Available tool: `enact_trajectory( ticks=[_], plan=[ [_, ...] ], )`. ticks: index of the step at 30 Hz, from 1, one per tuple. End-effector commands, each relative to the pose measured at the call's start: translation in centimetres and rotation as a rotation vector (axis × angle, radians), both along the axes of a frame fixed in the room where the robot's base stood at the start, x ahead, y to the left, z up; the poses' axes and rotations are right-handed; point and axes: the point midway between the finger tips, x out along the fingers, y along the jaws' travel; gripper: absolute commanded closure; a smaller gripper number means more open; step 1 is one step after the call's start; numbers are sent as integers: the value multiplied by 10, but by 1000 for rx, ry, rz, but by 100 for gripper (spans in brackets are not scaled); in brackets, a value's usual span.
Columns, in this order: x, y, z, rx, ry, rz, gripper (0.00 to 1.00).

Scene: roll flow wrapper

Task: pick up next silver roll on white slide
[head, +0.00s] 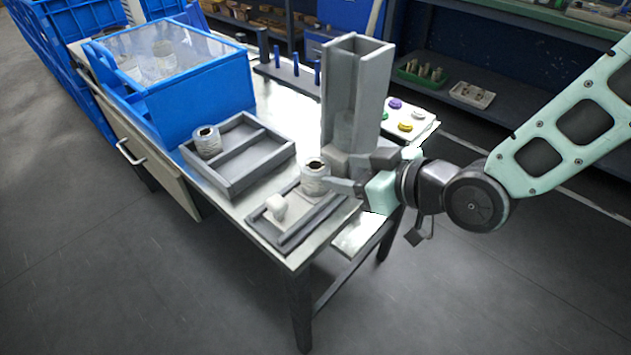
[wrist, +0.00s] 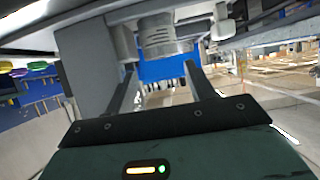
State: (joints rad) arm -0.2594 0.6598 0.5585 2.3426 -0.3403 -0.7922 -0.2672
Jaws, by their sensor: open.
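A silver roll (head: 315,178) with a dark hole in its top stands upright at the foot of a tall pale grey slide (head: 340,95). In the wrist view the roll (wrist: 165,38) shows at the top middle, just beyond the fingertips. My gripper (head: 340,172) is open and comes in from the right, its fingers level with the roll and close to it. Whether a finger touches the roll cannot be told. In the wrist view no object is held between the fingers of the gripper (wrist: 160,72). Another silver roll (head: 207,141) stands in the grey divided tray (head: 240,187).
A low grey tray (head: 262,238) at the table's front corner holds a small white piece (head: 276,207). A blue bin with a clear lid (head: 175,60) stands at the back left. A panel with coloured buttons (head: 410,118) lies right of the slide. Blue pegs (head: 295,65) stand behind.

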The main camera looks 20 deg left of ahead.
Motion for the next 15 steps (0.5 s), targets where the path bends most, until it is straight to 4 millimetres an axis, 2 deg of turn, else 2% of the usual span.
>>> enact_trajectory(
  ticks=[5, 15],
  plan=[
    [4, 10, -5, 0, 0, 0, 45],
    [18, 47, -22, 0, -1, 0, 45]
  ],
)
